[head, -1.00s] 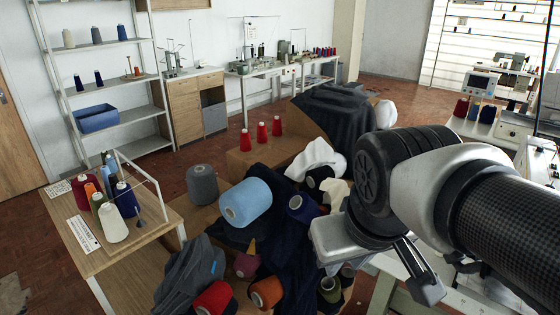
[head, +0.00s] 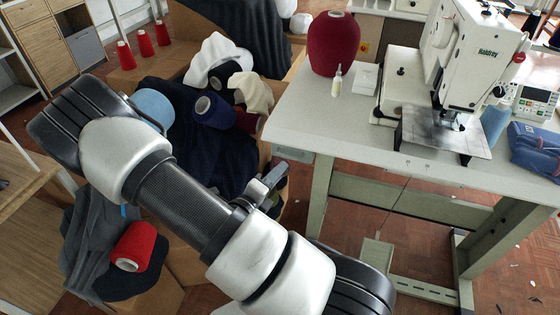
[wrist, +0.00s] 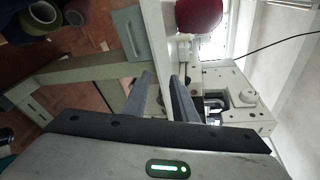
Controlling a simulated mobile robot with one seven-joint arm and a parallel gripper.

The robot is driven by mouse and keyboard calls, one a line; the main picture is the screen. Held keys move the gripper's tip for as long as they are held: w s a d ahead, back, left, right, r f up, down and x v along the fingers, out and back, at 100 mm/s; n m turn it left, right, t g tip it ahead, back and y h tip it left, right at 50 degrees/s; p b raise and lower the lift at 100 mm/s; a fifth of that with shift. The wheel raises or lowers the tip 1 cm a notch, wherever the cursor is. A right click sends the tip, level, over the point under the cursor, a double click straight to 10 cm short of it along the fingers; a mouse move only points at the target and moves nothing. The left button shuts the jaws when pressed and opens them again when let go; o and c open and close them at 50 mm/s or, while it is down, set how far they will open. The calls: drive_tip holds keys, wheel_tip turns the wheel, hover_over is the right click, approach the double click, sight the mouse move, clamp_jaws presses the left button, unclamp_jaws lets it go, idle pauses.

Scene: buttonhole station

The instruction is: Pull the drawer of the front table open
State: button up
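The front table (head: 300,105) has a pale top and grey-green legs. A small grey-blue drawer (head: 294,154) hangs under its left end and looks shut. In the wrist view the drawer (wrist: 128,32) is a grey-blue panel beside the pale edge of the table top, up and left of the fingertips. My gripper (head: 270,184) is just below and left of the drawer in the head view, partly hidden by my arm. I see no contact with the drawer.
On the table stand a sewing machine (head: 455,65), a dark red cone (head: 334,45), a small bottle (head: 337,82) and a white box (head: 367,78). Cartons, dark cloth (head: 225,150) and yarn cones crowd the floor left of the table. The table leg (head: 319,195) stands close to my gripper.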

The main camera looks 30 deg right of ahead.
sight(289, 156)
wheel_tip(289, 156, down, 7)
drive_tip(key=w+a+n+t+y+b, duration=0.1)
drive_tip(key=n+t+y, duration=0.1)
drive_tip(key=n, duration=0.4)
drive_tip(key=b+x, duration=0.4)
drive_tip(key=x, duration=1.3)
drive_tip(key=shift+w+r, duration=0.2)
drive_tip(key=shift+w, duration=0.15)
drive_tip(key=shift+a, duration=0.1)
clamp_jaws()
